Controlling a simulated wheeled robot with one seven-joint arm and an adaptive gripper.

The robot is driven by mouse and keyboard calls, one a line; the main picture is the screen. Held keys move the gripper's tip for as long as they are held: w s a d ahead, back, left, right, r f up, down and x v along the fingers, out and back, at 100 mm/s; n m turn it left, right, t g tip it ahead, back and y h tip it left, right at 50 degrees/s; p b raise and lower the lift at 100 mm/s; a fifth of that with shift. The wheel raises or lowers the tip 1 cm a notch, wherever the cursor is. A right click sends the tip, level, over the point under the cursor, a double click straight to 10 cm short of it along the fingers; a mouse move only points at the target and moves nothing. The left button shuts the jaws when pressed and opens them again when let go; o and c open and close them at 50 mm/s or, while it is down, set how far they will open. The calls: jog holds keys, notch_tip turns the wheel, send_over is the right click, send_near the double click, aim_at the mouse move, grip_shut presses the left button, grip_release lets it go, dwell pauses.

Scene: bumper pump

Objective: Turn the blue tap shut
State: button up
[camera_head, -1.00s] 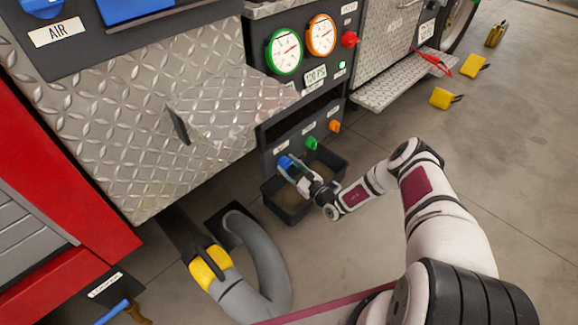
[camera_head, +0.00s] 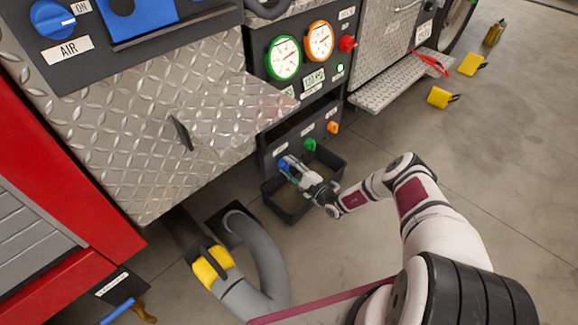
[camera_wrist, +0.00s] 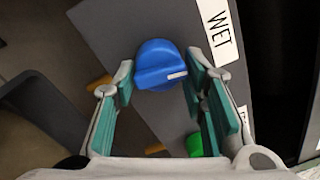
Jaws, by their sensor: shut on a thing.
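The blue tap (camera_wrist: 160,62) is a round knob with a raised bar and a white pointer mark, on a dark grey panel beside a label reading WET. In the wrist view the mark points right. My gripper (camera_wrist: 160,80) is shut on the tap, with one teal-padded finger on each side of it. In the head view my gripper (camera_head: 288,167) reaches the low panel from the right and partly hides the blue tap (camera_head: 282,163).
A green tap (camera_head: 310,144) and an orange tap (camera_head: 333,127) sit right of the blue one. A black tray (camera_head: 291,215) stands below. A thick grey hose (camera_head: 275,265) lies at left. A diamond-plate flap (camera_head: 235,115) juts out above.

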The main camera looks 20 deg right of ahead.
jog(key=shift+s+a+f+n+p, duration=0.1)
jog(key=shift+a+n+p, duration=0.05)
jog(key=shift+n, duration=0.4)
jog(key=shift+a+n+p, duration=0.1)
jog(key=shift+n+p, duration=0.05)
jog(key=shift+n, duration=0.4)
jog(key=o, duration=0.9)
jog(key=shift+f, duration=0.1)
jog(key=shift+o, duration=0.9)
jog(key=shift+d, duration=0.1)
jog(key=v, duration=1.1)
jog(key=shift+s+d, duration=0.3)
